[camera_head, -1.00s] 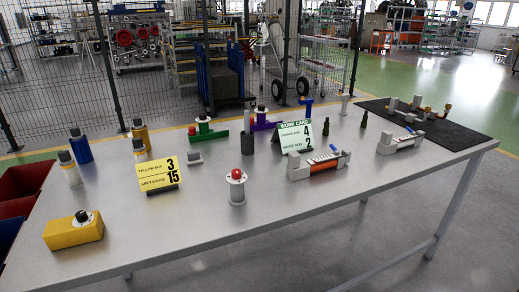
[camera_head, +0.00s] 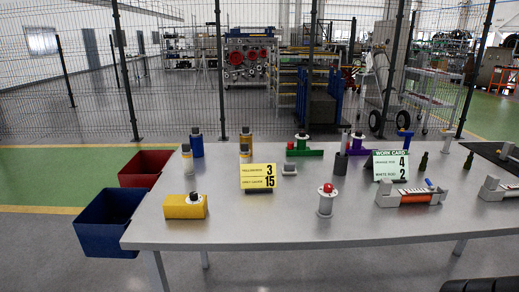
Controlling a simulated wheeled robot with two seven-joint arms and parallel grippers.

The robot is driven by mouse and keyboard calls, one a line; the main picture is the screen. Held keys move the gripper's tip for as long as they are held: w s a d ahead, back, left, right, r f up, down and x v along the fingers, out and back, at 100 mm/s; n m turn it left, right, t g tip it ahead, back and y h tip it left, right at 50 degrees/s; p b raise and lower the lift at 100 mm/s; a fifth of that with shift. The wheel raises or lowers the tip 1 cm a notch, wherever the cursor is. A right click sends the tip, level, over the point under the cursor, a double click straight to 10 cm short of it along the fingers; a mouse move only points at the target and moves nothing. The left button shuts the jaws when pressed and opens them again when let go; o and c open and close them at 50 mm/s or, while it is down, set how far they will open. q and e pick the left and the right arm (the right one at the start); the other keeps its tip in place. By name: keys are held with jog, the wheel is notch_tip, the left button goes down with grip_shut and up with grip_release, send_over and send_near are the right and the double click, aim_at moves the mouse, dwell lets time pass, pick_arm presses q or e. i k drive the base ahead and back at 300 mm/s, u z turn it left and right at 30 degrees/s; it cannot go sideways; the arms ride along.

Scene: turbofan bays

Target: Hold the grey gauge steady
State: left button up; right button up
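Several grey things stand on the table, and I cannot tell for certain which one is the grey gauge. A grey flanged cylinder with a red knob (camera_head: 326,201) stands upright near the front edge. A small low grey block with a dark top (camera_head: 289,170) sits behind it. A light grey cylinder with a dark cap (camera_head: 188,159) stands at the left. A yellow and black card (camera_head: 258,177) has a line that seems to read grey gauge, with 15. Neither of my grippers shows, and nothing touches these things.
The grey table (camera_head: 270,228) has a yellow box (camera_head: 185,206) at front left. A blue bin (camera_head: 106,222) and a red bin (camera_head: 146,167) stand left of it. A green-headed work card (camera_head: 390,165) and a grey-orange fixture (camera_head: 411,194) are right. A dark part, possibly mine, shows at bottom right.

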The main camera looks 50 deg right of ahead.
aim_at(328, 187)
jog(key=u, duration=1.85)
jog(key=k, duration=2.2)
jog(key=z, duration=1)
